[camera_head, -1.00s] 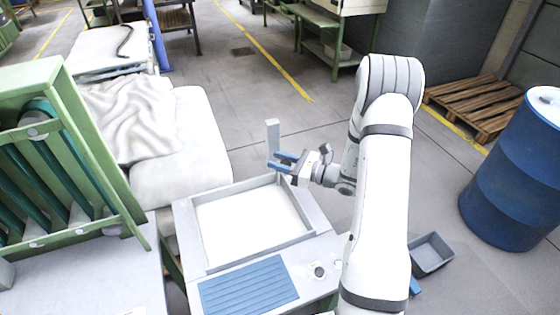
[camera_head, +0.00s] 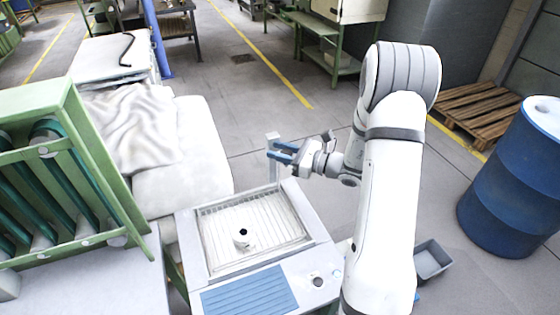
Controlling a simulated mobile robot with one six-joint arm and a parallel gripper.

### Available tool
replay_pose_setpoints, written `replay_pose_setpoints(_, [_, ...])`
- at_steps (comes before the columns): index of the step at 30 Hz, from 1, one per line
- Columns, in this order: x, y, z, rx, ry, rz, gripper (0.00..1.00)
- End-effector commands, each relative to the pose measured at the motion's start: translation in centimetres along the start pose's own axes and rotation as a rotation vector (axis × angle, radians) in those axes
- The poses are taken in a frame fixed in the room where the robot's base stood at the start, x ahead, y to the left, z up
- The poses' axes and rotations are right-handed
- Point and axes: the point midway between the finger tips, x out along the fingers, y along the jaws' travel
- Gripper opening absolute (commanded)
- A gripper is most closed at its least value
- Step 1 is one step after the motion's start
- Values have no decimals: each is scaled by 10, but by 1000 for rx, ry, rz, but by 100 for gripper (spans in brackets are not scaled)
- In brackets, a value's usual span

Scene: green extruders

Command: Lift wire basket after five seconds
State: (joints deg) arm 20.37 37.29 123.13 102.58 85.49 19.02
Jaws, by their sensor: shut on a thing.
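The wire basket (camera_head: 285,228) shows as a grid of thin pale wires inside the square tank (camera_head: 205,247). A small light ring-like part (camera_head: 243,238) with a dark hole rests in it. An upright grey handle (camera_head: 273,170) rises at the tank's back right corner. My gripper (camera_head: 278,152), with blue fingers, is shut on this handle near its top. The fingers partly hide the handle.
A blue ribbed mat (camera_head: 249,292) lies in front of the tank. A green rack (camera_head: 60,165) stands at the left. A grey bin (camera_head: 431,260) and a blue barrel (camera_head: 515,180) stand on the floor at the right.

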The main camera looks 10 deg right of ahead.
Motion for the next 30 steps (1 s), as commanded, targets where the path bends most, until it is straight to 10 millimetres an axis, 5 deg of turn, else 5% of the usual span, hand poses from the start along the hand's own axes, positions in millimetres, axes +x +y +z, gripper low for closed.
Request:
replay_pose_setpoints(3, [0, 0, 17, -1, -3, -1, 0])
replay_pose_setpoints(13, [0, -1, 20, -4, -7, -1, 0])
replay_pose_setpoints(14, [0, -1, 20, -4, -7, -1, 34])
replay_pose_setpoints(15, [0, -1, 20, -4, -7, -1, 37])
replay_pose_setpoints(21, [0, 0, 18, -1, -4, 0, 53])
replay_pose_setpoints(30, [-4, 0, 16, 0, -2, -2, 53])
